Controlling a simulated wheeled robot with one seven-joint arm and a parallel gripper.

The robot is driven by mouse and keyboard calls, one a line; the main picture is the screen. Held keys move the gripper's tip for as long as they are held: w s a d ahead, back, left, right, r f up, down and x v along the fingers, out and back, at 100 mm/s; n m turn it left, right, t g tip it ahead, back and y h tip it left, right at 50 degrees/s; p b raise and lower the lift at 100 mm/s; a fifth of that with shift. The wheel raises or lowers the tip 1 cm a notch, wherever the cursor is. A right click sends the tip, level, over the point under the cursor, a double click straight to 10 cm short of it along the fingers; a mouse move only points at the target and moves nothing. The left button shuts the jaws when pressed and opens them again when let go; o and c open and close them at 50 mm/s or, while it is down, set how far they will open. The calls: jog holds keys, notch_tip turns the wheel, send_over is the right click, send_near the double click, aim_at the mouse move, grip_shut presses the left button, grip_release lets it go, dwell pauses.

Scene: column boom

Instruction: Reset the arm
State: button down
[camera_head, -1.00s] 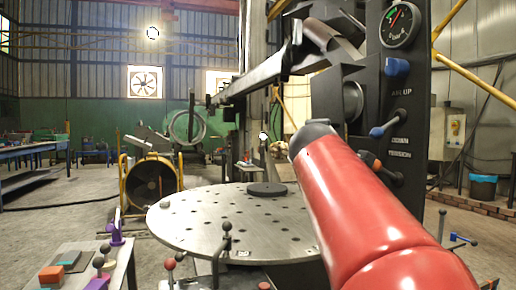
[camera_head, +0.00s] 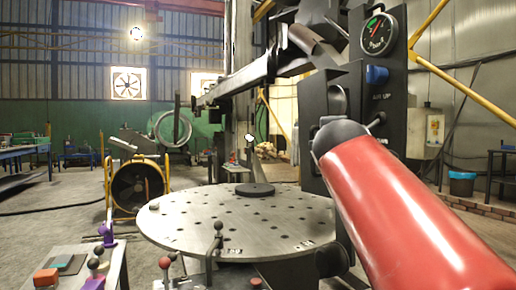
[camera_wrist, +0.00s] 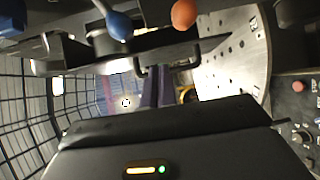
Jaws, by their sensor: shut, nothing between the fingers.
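My red arm crosses the right of the head view, in front of the black control panel (camera_head: 392,95). My gripper is hidden there. In the wrist view my gripper (camera_wrist: 157,86) shows as two dark, narrow fingers close together beyond its dark housing, shut with nothing between them. A blue knob (camera_wrist: 119,25) and an orange knob (camera_wrist: 184,13) stand near the top of that view, above the fingers in the picture. I cannot tell how far they are from the fingers.
A round perforated table (camera_head: 215,240) with a black disc (camera_head: 254,190) stands in front. A boom (camera_head: 240,77) reaches over it from the column. A gauge (camera_head: 378,33) and a blue knob (camera_head: 377,75) are on the panel. A fan (camera_head: 136,186) stands at left. Floor shows between the workbench and table.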

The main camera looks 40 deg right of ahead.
jog(key=shift+s+d, duration=0.15)
jog(key=shift+s, duration=0.5)
jog(key=w+a+f+m+y, duration=0.2)
jog(key=w+a+f+y, duration=0.15)
jog(key=a+f, duration=0.6)
jog(key=w+a+f+m+y, duration=0.25)
jog(key=a+f+y, duration=0.25)
jog(key=a+f, duration=0.5)
jog(key=s+a+f+m+g+y, duration=0.1)
jog(key=s+a+f, duration=0.3)
jog(key=a+f, duration=0.4)
jog(key=s+a+f+m+g+y, duration=0.2)
jog(key=s+a+f+g+y, duration=0.1)
jog(key=a+f, duration=0.6)
notch_tip(320, 180, down, 4)
jog(key=shift+s+r+g+y, duration=0.2)
jog(key=shift+s+g+y, duration=0.2)
jog(key=shift+s+y, duration=0.2)
jog(key=shift+d+m, duration=0.1)
jog(key=shift+m, duration=0.15)
